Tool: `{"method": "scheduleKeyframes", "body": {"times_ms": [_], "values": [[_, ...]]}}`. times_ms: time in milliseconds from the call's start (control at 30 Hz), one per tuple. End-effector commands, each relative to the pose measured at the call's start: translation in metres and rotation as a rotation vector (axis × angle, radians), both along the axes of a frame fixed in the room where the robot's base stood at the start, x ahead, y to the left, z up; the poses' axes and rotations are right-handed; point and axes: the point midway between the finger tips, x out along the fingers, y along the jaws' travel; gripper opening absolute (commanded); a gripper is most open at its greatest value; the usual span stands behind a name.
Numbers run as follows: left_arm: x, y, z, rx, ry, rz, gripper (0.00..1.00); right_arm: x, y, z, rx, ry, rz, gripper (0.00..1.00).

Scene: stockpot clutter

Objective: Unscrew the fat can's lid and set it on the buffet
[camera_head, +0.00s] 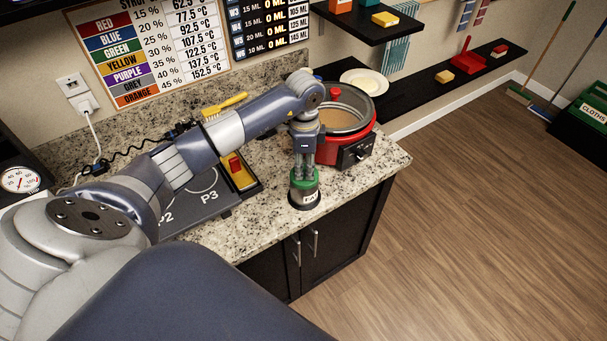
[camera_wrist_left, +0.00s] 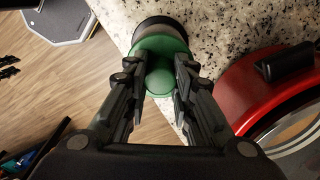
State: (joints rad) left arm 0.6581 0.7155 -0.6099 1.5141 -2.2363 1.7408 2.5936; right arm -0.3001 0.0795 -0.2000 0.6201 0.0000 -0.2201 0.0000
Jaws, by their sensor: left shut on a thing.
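The fat can (camera_head: 305,198) stands upright on the speckled granite counter near its front edge, with a pale label on its side. Its green lid (camera_head: 297,185) sits on top of the can. My left gripper (camera_head: 305,178) comes down from above and is shut on the lid. In the left wrist view, my left gripper's fingers (camera_wrist_left: 160,70) stand on both sides of the green lid (camera_wrist_left: 158,50), which has a round raised middle. The can's grey body (camera_wrist_left: 155,27) shows past the lid. My right gripper is not in view.
A red pot (camera_head: 358,130) stands close behind and right of the can. Left of the can lie a dark board marked P2 and P3 (camera_head: 190,215) and a yellow-and-red item (camera_head: 237,172). A white plate (camera_head: 364,82) sits behind the pot. The counter's front edge (camera_head: 330,210) is close.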

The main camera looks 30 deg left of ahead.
Motion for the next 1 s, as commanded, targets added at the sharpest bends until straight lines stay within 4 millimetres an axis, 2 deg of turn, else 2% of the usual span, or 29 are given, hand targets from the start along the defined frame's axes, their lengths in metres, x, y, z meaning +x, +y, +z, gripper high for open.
{"method": "scheduleKeyframes", "body": {"times_ms": [267,633,1000], "values": [[-0.0012,0.0001,-0.0012,0.001,0.004,0.015,0.0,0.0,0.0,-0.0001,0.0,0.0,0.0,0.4],[-0.0009,0.0002,-0.0007,0.001,0.003,0.372,0.0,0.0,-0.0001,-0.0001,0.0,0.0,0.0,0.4],[-0.001,-0.0002,-0.0008,0.001,0.003,0.403,0.0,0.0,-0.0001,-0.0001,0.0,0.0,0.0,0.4]]}}
